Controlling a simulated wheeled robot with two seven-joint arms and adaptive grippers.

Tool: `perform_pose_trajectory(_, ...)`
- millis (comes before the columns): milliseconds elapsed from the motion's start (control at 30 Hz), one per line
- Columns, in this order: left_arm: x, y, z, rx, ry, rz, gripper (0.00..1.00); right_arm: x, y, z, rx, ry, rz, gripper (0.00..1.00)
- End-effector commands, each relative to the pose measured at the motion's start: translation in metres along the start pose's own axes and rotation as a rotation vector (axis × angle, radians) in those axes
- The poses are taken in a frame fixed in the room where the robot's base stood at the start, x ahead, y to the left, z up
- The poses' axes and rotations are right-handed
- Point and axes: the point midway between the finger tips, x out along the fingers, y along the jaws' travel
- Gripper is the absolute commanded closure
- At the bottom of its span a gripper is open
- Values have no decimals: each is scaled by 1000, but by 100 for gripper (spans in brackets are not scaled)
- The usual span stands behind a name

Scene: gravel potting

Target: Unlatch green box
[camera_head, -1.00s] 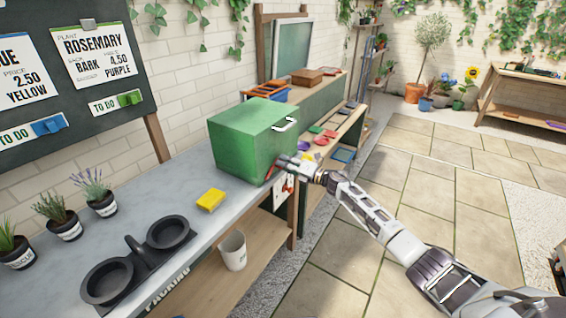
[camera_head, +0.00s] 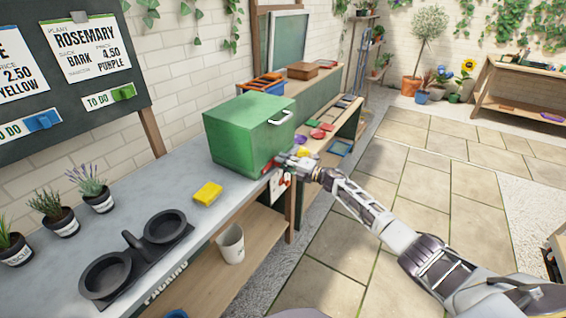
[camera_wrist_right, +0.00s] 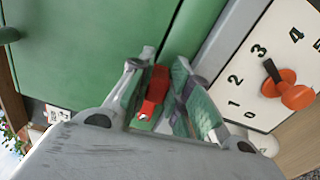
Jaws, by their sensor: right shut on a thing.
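The green box (camera_head: 236,135) stands closed on the grey counter, with a pale handle (camera_head: 281,117) on the face towards the right. My right gripper (camera_head: 277,165) is at the lower edge of that face. In the right wrist view the fingers (camera_wrist_right: 155,97) are shut on a red latch (camera_wrist_right: 153,92), one finger on each side of it, at the box's green wall (camera_wrist_right: 80,45). My left gripper is not in view.
A yellow sponge (camera_head: 207,194), a black double-cup holder (camera_head: 140,255) and potted plants (camera_head: 98,194) stand on the counter. A white dial panel (camera_wrist_right: 275,70) with numbers and an orange knob (camera_wrist_right: 288,90) is beside the latch. The paved floor to the right is clear.

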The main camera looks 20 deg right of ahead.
Motion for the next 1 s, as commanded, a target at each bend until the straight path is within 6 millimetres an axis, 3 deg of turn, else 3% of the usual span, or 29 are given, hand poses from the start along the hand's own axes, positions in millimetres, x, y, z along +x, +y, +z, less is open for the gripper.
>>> perform_pose_trajectory(67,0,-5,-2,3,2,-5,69,0,0,1,-1,-2,-1,100)
perform_pose_trajectory(100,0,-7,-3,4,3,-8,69,0,0,1,-1,-2,-1,78)
perform_pose_trajectory(267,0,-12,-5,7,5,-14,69,0,0,1,-2,-2,0,59)
perform_pose_trajectory(667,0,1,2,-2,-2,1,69,-2,0,0,-1,-1,-1,59)
perform_pose_trajectory(1000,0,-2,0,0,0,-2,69,-21,-1,0,-2,-1,-2,59)
